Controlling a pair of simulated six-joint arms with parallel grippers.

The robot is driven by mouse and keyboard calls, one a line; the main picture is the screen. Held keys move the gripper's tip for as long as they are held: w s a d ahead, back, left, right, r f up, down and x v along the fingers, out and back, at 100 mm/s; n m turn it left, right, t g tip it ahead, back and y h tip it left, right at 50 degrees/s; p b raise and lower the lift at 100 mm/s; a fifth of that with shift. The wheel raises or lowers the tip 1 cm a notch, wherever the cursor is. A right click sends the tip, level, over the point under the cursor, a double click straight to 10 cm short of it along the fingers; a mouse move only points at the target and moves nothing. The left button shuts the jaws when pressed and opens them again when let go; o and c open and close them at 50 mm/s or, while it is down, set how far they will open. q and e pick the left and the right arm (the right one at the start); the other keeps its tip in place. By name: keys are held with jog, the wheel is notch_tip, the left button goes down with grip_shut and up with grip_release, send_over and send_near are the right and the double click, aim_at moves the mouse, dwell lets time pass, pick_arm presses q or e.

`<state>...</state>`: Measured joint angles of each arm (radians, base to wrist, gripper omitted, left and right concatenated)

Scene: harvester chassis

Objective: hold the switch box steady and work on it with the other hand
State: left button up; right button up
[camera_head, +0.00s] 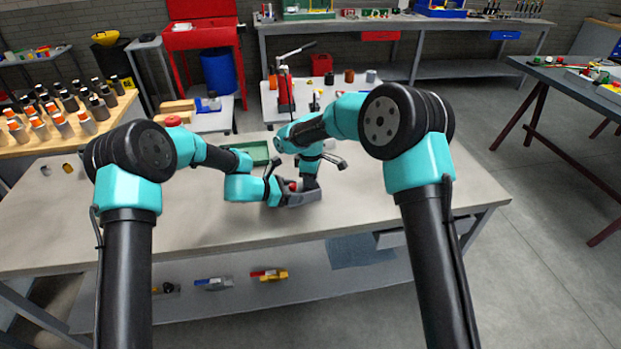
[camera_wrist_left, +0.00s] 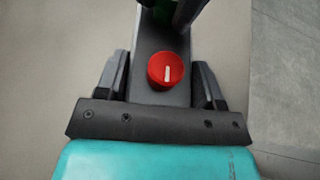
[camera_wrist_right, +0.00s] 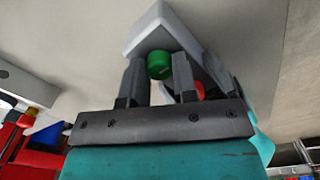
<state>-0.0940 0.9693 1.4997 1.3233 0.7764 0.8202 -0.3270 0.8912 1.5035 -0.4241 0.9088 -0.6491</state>
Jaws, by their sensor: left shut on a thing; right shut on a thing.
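The switch box (camera_head: 303,199) is a grey block at the middle of the near table. Its red knob (camera_wrist_left: 166,70) with a white mark shows in the left wrist view. Its green button (camera_wrist_right: 159,65) shows in the right wrist view, with the red knob (camera_wrist_right: 200,91) partly hidden behind a finger. My left gripper (camera_wrist_left: 160,80) is shut on the sides of the box, with a finger on each side of the red knob. My right gripper (camera_wrist_right: 160,72) is shut on the green button, coming from above. Much of the box is hidden in the head view.
A green tray (camera_head: 256,152) lies on the table behind my left arm. A wooden rack table (camera_head: 50,130) with several orange-tipped bottles stands at the left. The near tabletop (camera_head: 430,190) is clear to the right. A lower shelf (camera_head: 310,285) holds several small parts.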

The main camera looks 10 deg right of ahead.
jog(key=o, duration=0.9)
jog(key=shift+o, duration=0.2)
notch_tip(320, 180, up, 12)
dwell(0.4)
pick_arm(q)
jog(key=o, duration=1.4)
jog(key=shift+c, duration=0.2)
